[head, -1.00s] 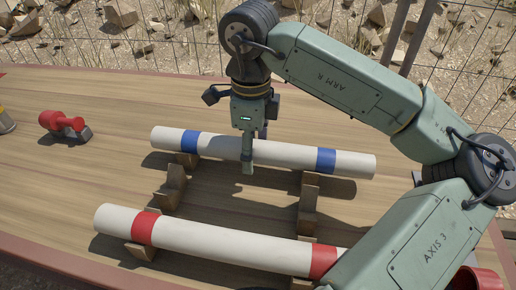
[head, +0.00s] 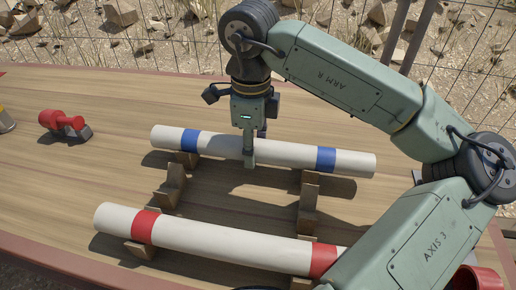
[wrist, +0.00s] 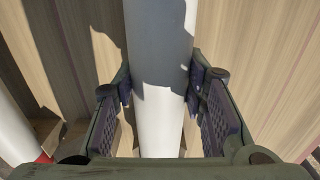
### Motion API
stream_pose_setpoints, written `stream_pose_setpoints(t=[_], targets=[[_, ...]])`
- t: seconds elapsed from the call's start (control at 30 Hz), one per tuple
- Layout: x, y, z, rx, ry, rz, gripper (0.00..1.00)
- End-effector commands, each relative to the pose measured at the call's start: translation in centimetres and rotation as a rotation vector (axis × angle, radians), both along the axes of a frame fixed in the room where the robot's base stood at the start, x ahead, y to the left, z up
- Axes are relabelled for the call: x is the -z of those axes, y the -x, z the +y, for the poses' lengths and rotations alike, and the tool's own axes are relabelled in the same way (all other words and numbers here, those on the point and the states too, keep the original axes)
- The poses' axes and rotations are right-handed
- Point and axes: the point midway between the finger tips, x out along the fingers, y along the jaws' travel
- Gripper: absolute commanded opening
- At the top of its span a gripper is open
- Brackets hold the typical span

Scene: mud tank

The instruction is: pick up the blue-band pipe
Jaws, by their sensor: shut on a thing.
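The blue-band pipe (head: 285,154) is a long white pipe with two blue bands. It lies level across wooden cradles at the back of the table in the head view. My gripper (head: 249,158) reaches down from above at about the pipe's middle, between the two bands. Its fingers are shut on the pipe, one on each side. In the wrist view the pipe (wrist: 158,125) runs between the two dark finger pads, partly in shadow. The far finger is mostly hidden behind the pipe in the head view.
A red-band pipe (head: 220,242) lies parallel in front on its own cradles. Wooden cradles (head: 308,195) stand beneath and between the pipes. A red tool (head: 66,124) sits at the left. A wire fence runs behind.

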Motion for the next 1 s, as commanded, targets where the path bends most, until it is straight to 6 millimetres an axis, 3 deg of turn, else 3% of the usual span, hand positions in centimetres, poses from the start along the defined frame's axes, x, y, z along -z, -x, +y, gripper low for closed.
stream_pose_setpoints(t=[0.37, 0.67, 1.0], targets=[[-0.3, 0.0, 0.0, 0.0, 0.001, -0.001, 0.0], [-3.5, -0.1, 0.0, 0.001, 0.002, -0.004, 0.0], [-4.0, 4.6, 6.7, -0.008, 0.003, -0.003, 0.0]])
